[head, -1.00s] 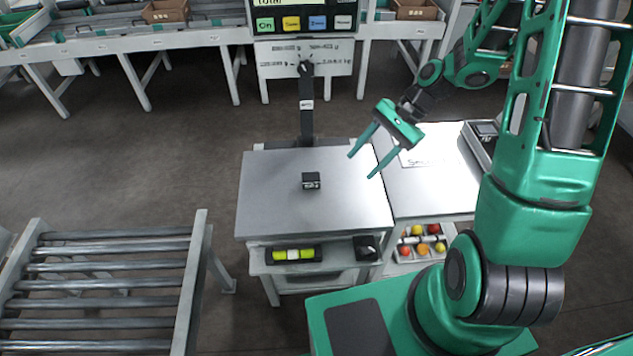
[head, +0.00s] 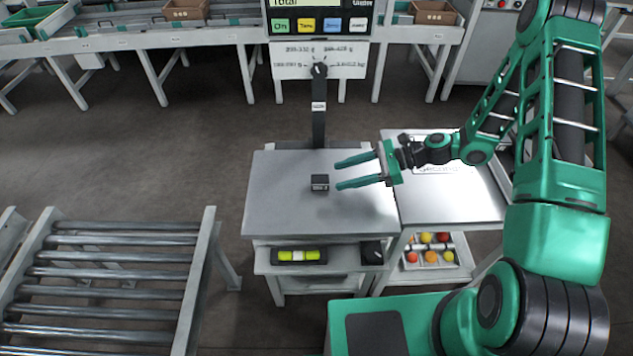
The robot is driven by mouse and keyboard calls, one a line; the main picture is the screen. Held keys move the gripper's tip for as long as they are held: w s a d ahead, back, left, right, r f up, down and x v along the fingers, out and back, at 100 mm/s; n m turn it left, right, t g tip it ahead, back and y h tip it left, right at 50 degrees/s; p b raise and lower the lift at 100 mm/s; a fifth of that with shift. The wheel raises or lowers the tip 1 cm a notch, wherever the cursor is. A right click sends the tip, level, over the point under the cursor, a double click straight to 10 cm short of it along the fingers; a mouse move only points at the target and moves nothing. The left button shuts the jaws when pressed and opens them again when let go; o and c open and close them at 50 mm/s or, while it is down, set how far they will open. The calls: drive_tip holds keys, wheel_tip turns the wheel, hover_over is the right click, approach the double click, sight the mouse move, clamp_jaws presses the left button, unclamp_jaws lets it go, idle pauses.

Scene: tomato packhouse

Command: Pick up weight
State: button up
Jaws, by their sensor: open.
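The weight (head: 320,183) is a small black block with a pale label on its front. My gripper (head: 345,173) is green, open and empty. Its two long fingers point left, above the table top and close to the right of the weight. The nearer fingertip lies just right of the block in the picture. I cannot tell the exact gap or height between them.
The scale's dark post (head: 318,120) stands behind the table, below a display (head: 318,20) with coloured buttons. A side table (head: 460,195) adjoins on the right, with a tray of tomatoes (head: 432,257) beneath. A roller conveyor (head: 115,270) is at left. The table top around the weight is clear.

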sight(328, 178)
drive_tip(key=shift+x, duration=3.95)
drive_tip(key=shift+a+r, duration=0.1)
drive_tip(key=shift+r, duration=0.1)
drive_tip(key=shift+c, duration=0.3)
